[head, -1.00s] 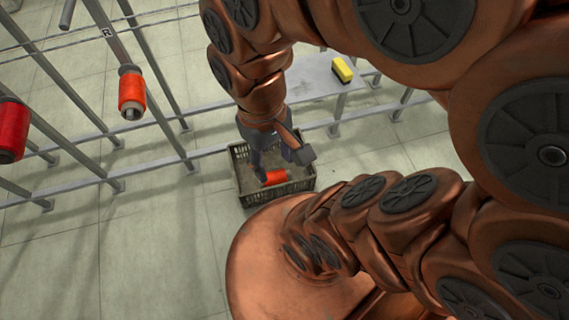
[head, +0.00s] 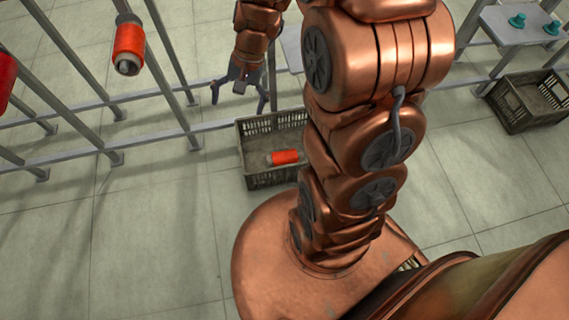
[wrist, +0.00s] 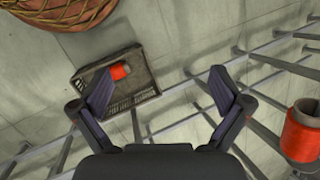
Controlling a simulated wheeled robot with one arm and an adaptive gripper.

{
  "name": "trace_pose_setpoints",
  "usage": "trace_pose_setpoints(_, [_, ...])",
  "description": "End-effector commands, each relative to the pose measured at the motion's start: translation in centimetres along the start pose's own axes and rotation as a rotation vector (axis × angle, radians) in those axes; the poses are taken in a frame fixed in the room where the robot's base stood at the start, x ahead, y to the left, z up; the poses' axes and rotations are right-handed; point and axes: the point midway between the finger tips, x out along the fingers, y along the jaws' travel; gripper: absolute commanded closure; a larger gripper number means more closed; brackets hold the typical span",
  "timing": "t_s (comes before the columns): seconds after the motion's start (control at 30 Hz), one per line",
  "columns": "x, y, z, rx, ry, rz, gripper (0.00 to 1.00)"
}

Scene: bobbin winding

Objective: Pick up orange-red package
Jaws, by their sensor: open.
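The orange-red package (head: 285,157) is a small spool-like cylinder lying on its side in the dark slatted crate (head: 246,181). My gripper (head: 240,95) is open and empty. It is above and behind the crate in the head view, apart from the package. In the wrist view both fingers of my gripper (wrist: 160,92) are spread wide, with the crate (wrist: 148,92) beyond and to the left of centre.
An orange-red spool (head: 128,48) hangs on the rack's peg, and a red one (head: 5,80) shows at the left edge. Grey rack rails (head: 150,91) run behind the crate. Another crate (head: 530,102) stands at right, near a shelf with teal pieces (head: 517,20).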

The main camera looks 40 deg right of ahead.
Motion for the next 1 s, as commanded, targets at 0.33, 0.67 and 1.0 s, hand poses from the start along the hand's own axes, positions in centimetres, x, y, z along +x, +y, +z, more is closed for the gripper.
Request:
trace_pose_setpoints(0.33, [10.5,3.5,-11.5,0.307,0.02,-0.117,0.0])
trace_pose_setpoints(0.67, [20.7,9.9,-21.2,0.617,0.05,-0.199,0.0])
trace_pose_setpoints(1.0, [32.4,19.5,-29.1,0.955,0.092,-0.248,0.0])
